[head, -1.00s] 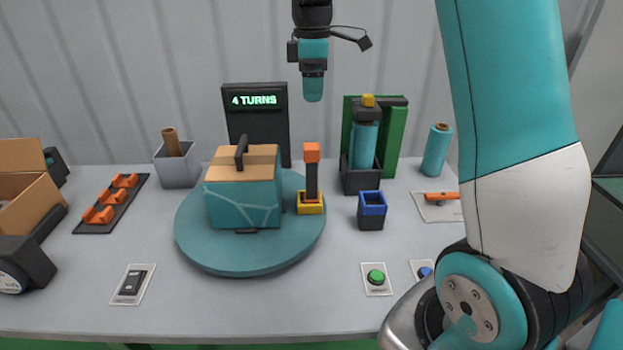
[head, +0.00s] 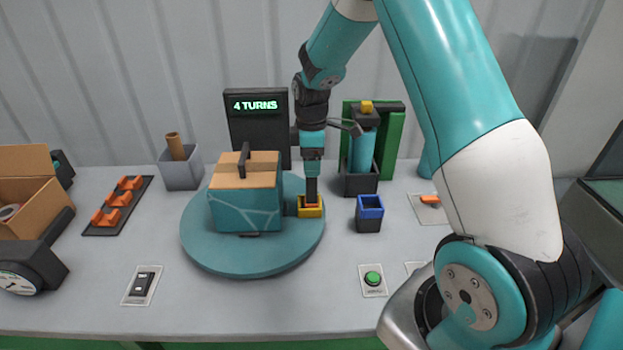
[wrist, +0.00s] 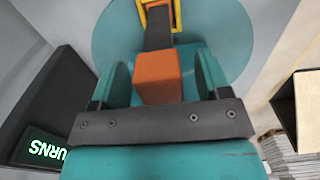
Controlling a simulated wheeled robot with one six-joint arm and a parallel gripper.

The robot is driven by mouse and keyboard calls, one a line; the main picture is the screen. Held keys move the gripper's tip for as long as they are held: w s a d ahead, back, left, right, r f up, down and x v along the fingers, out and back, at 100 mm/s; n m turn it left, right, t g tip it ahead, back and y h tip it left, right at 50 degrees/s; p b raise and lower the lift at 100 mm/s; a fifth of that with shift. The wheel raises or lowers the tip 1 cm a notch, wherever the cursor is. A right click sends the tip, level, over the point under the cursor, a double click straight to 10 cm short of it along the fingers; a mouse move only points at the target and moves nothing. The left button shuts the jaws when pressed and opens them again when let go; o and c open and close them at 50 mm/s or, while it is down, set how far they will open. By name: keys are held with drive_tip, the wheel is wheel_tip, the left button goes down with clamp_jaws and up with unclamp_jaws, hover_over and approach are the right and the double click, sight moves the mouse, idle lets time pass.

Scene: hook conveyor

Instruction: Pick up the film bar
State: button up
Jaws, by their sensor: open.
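The film bar (head: 311,190), a dark upright bar with an orange top, stands in a yellow socket (head: 311,211) at the right side of the teal turntable (head: 238,262). My gripper (head: 312,170) points down over the bar, its fingers hiding the orange top in the head view. In the wrist view the orange top (wrist: 157,78) sits between the two teal fingers, with a gap on both sides. The dark shaft runs from it to the yellow socket (wrist: 160,12). My gripper is open. A teal wrapped box (head: 245,205) with a black handle stands on the turntable beside the bar.
A dark display (head: 257,130) reading "4 TURNS" stands behind the turntable. A blue-topped socket (head: 370,212) and a teal film roll in a black and green stand (head: 362,150) are close on the right. A green button (head: 373,279) is in front.

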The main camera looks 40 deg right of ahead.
drive_tip(key=shift+f, duration=0.4)
clamp_jaws()
drive_tip(key=shift+r, duration=0.1)
